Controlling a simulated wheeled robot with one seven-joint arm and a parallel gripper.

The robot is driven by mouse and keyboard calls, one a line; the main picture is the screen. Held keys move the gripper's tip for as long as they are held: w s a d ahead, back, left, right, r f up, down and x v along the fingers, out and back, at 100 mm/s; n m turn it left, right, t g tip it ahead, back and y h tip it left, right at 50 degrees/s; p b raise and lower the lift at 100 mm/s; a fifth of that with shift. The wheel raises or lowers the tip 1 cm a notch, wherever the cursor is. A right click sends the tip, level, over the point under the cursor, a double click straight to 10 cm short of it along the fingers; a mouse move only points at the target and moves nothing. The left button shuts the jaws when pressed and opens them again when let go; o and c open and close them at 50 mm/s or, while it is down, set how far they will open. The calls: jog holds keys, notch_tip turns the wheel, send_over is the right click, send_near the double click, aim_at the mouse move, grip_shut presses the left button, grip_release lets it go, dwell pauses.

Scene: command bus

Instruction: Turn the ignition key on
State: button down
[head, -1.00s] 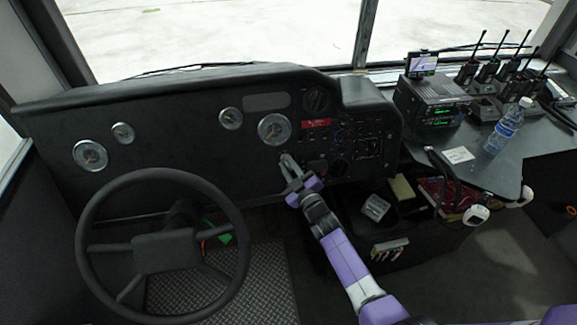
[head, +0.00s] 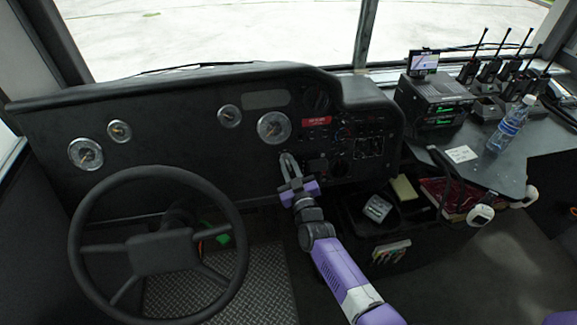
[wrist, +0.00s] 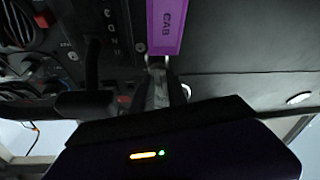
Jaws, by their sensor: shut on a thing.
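My gripper (head: 288,161) is at the lower dashboard (head: 200,165), below the large round gauge and left of the switch panel. In the wrist view my gripper (wrist: 165,75) is close to the panel, its fingers together at the metal loop of a purple tag (wrist: 166,25) lettered "CAB". The fingers are shut on what appears to be the ignition key with this tag. The key itself is mostly hidden by the fingers, so its turn angle cannot be told. The tag is not distinct in the head view.
The steering wheel (head: 85,205) stands to the left of my arm. The switch panel (head: 365,140) is just right of my gripper. A side desk holds a radio (head: 437,103), a bottle (head: 510,125) and several handsets. An open dark bin (head: 350,215) lies below.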

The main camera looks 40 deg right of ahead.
jog(key=m+h+p, duration=0.1)
jog(key=m, duration=0.1)
jog(key=m+g+h+p, duration=0.1)
jog(key=m+p, duration=0.1)
jog(key=m, duration=0.1)
jog(key=shift+r+m+h, duration=0.1)
jog(key=shift+m+h, duration=0.2)
jog(key=m+g+h+p, duration=0.1)
jog(key=m, duration=0.2)
jog(key=m+g+p, duration=0.1)
jog(key=m+g, duration=0.1)
jog(key=m, duration=0.2)
jog(key=shift+s+h, duration=0.1)
jog(key=shift+h, duration=0.3)
jog(key=shift+d+f+m, duration=0.1)
jog(key=shift+f+m, duration=0.1)
jog(key=shift+m, duration=0.1)
jog(key=c, duration=1.6)
grip_release()
jog(key=shift+o, duration=0.2)
jog(key=p+v, duration=0.2)
jog(key=v, duration=0.6)
jog(key=shift+r, duration=0.1)
